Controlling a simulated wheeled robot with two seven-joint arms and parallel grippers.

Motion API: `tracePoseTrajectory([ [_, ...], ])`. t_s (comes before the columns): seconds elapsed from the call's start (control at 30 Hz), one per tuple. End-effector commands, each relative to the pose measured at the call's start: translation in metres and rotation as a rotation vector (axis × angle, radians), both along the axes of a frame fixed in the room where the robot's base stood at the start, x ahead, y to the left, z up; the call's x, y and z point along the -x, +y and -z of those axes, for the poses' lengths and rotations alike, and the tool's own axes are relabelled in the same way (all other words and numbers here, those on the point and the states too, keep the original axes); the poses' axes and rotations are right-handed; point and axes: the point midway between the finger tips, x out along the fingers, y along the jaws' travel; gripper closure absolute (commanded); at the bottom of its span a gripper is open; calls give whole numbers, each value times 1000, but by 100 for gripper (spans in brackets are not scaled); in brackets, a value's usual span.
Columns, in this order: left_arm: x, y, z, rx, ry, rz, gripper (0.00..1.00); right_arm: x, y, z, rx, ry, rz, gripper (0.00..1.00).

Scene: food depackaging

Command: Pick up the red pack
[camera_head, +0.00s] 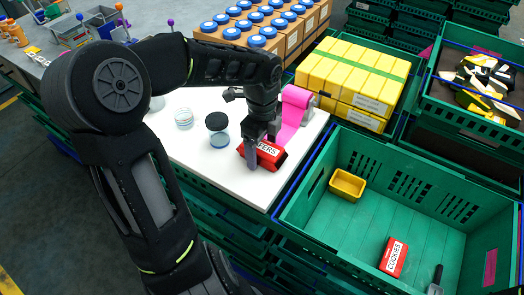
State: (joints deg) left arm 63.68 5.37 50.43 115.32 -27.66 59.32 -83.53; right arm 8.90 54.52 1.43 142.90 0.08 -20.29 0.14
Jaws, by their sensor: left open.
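A red pack (268,158) with a white label, its lettering partly hidden and ending in "FERS", lies on the white table top near its front right edge. My left gripper (260,146) is right at this pack, pointing down with its jaws open. One finger stands in front of the pack's left end and hides part of it; I cannot tell whether the fingers touch it. A second red pack (393,257), labelled "COOKIES", lies in the green crate (345,222). My right gripper is not in view.
On the white table (188,154) stand a black-lidded jar (217,122), a clear round container (184,118) and a pink roll (294,112). The crate also holds a yellow tray (347,184) and a small dark object. Yellow packs (350,80) and blue-lidded jars (232,33) stand behind.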

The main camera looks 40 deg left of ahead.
Motion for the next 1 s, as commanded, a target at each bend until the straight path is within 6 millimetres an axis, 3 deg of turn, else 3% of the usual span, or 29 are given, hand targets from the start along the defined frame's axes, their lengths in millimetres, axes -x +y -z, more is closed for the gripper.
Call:
tracePoseTrajectory([
  [0.47,0,0,-1,-1,0,0,20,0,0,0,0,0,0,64],
  [1.0,0,0,-1,-1,0,0,63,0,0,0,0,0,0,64],
])
